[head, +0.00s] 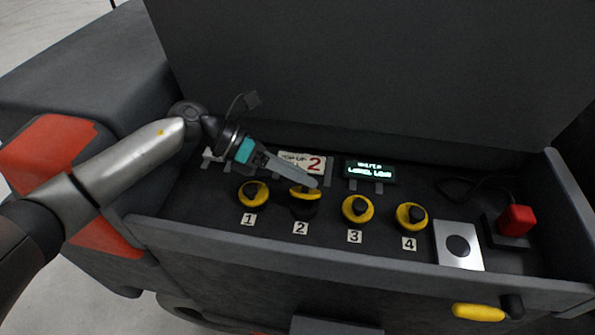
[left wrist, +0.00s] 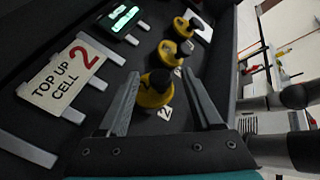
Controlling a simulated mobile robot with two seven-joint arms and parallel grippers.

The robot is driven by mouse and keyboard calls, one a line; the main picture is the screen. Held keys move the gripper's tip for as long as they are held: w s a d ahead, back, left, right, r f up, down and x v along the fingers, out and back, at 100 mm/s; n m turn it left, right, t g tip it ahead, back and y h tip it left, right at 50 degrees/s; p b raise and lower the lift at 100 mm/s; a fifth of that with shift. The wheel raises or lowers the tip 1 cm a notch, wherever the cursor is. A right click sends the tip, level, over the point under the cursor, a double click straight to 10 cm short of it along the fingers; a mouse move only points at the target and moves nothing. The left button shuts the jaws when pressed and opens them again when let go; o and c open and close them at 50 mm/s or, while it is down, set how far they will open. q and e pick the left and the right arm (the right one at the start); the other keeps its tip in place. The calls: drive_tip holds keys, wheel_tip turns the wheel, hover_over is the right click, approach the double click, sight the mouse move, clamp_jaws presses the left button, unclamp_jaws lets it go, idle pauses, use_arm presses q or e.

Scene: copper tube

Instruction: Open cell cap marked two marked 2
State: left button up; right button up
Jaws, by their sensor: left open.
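The yellow cap of cell 2 (head: 305,191) sits in the row behind its floor label 2 (head: 300,228), with a black part visible below it. My left gripper (head: 315,183) reaches in from the left over cap 2. In the left wrist view its two fingers (left wrist: 160,80) are spread apart, with cap 2 between them in the picture; I cannot tell whether they touch it. My right gripper is not in view.
Cap 1 (head: 253,194) stands to the left, caps 3 (head: 357,209) and 4 (head: 411,216) to the right. A "TOP UP CELL 2" sign (left wrist: 62,76) and lit display (head: 370,170) stand behind. A metal plate (head: 459,262) and red block (head: 516,220) are at right. The tray's front wall (head: 340,263) borders the row.

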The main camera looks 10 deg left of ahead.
use_arm(q)
drive_tip(key=b+v, duration=0.2)
drive_tip(key=v, duration=1.3)
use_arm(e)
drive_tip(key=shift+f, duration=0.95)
use_arm(q)
drive_tip(key=shift+a+r, duration=0.1)
